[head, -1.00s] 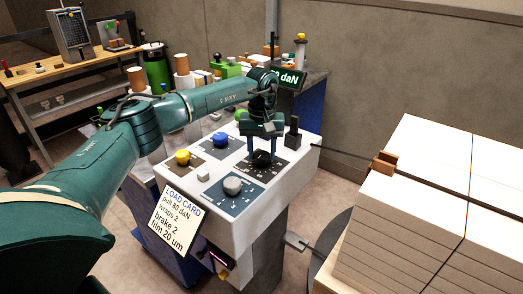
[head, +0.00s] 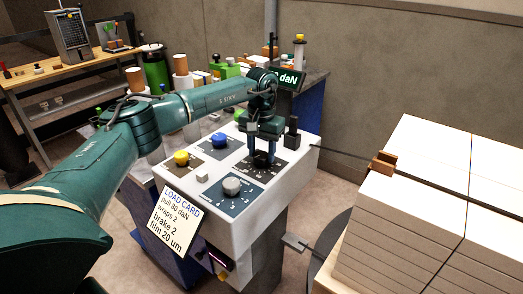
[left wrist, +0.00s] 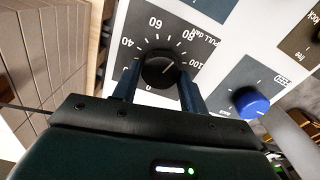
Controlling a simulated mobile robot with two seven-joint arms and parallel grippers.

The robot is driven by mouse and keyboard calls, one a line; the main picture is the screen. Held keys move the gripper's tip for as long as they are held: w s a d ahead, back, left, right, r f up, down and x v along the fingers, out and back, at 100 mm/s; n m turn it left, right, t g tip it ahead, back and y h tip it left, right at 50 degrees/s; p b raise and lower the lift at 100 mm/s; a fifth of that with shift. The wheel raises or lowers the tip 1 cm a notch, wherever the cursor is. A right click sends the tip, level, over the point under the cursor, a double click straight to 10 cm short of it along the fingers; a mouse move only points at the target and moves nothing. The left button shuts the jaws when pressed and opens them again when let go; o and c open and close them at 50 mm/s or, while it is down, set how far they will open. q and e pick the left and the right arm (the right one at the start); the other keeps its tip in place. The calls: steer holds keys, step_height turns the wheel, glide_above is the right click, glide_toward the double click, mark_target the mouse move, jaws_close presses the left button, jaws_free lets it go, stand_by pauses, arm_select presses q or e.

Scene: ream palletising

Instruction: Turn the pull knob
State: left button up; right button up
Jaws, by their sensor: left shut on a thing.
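The black pull knob (head: 262,161) sits on its dark dial plate on the white sloping panel. In the left wrist view the knob (left wrist: 159,71) shows inside a scale marked PULL daN from 0 to 100. A pale mark on the knob seems to point toward the 80 to 100 side. My left gripper (head: 264,150) comes down from above and is shut on the knob, one finger on each side. The load card (head: 175,219) on the panel's front reads pull 80 daN, wraps 2, brake 2, film 20 um. My right gripper is not in view.
Yellow (head: 181,158), blue (head: 219,140) and grey (head: 232,186) knobs share the panel. A black upright block (head: 292,131) stands close right of my gripper. A green display (head: 288,78) behind is partly covered by my arm. Stacked reams (head: 410,220) stand at right.

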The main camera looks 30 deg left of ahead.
mark_target(262, 154)
arm_select(q)
steer(key=o, duration=1)
steer(key=shift+r, duration=0.1)
step_height(262, 154, up, 13)
steer(key=shift+b, duration=0.4)
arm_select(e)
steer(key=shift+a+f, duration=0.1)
arm_select(q)
steer(key=shift+d, duration=0.1)
